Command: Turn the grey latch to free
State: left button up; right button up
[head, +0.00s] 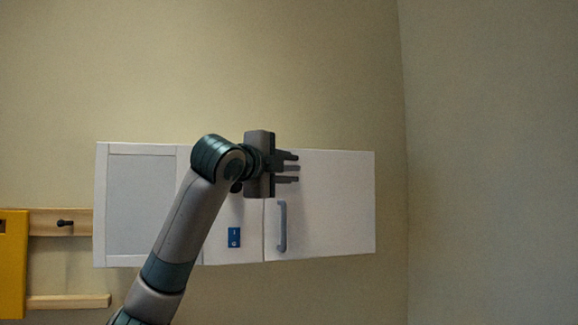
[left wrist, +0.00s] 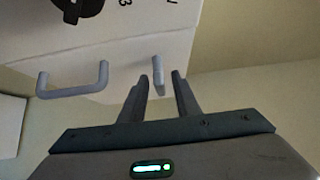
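The grey latch (left wrist: 158,74) is a short bar on the white cabinet (head: 335,205), near the door's edge in the left wrist view. My left gripper (head: 292,168) is level in front of the upper part of the cabinet, with its fingers pointing right in the head view. In the left wrist view the fingers of the left gripper (left wrist: 160,76) are open, one on each side of the latch. A gap shows beside the latch, and I cannot tell whether either finger touches it. In the head view the latch cannot be clearly told from the fingers. My right gripper is out of view.
A grey U-shaped handle (head: 282,226) is on the cabinet door below the gripper; the same handle (left wrist: 72,92) shows in the left wrist view. A blue label (head: 234,237) is left of it. A yellow panel (head: 13,265) and wooden rail (head: 60,223) are far left.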

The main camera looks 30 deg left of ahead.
pick_arm(q)
grip_shut()
jog(key=shift+f, duration=0.1)
jog(key=shift+f+n+t+b, duration=0.25)
jog(key=shift+n+t+b, duration=0.25)
jog(key=shift+b, duration=0.65)
jog(key=n+t+y+b, duration=0.1)
jog(key=n+y+b, duration=0.2)
jog(key=n+b, duration=0.1)
jog(key=n+t+y+b, duration=0.2)
jog(key=n+y+b, duration=0.1)
jog(key=n+b, duration=0.2)
jog(key=n+t+y+b, duration=0.1)
jog(key=n+y+b, duration=0.1)
jog(key=n+b, duration=0.2)
jog(key=shift+w+d+n+y+b, duration=0.15)
jog(key=shift+n+y+b, duration=0.25)
jog(key=shift+b, duration=0.1)
jog(key=n+g+y+b, duration=0.1)
jog(key=n+y, duration=0.3)
jog(key=n, duration=0.1)
jog(key=shift+r, duration=0.15)
jog(key=shift+r+n+g+y, duration=0.1)
jog(key=shift+n+g+y, duration=0.9)
jog(key=shift+n+y, duration=0.55)
jog(key=shift+r+n+g+y, duration=0.1)
jog(key=shift+n+g+y, duration=1.05)
jog(key=shift+n, duration=0.7)
jog(key=shift+n+y, duration=0.4)
